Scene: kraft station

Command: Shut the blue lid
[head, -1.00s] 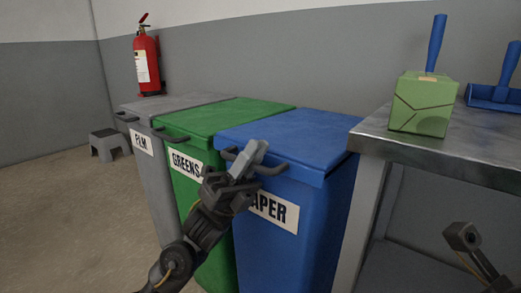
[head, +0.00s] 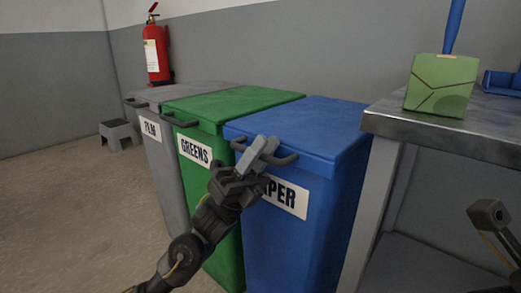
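The blue lid (head: 315,124) lies flat on top of the blue bin (head: 300,240) marked "PAPER"; it looks closed. A dark handle (head: 284,160) sticks out from the lid's front edge. My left gripper (head: 262,148) is at the front of the lid, in front of the handle and overlapping it in the head view. Its fingers look close together, but I cannot tell whether they grip the handle. My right gripper (head: 487,213) is only partly in view at the lower right, beside the metal table and away from the bin; its fingers are not clear.
A green bin (head: 215,149) and a grey bin (head: 160,132) stand in a row left of the blue one. A metal table (head: 450,134) with a green box (head: 441,84) stands close on the right. A small step stool (head: 117,133) is on the floor at the left.

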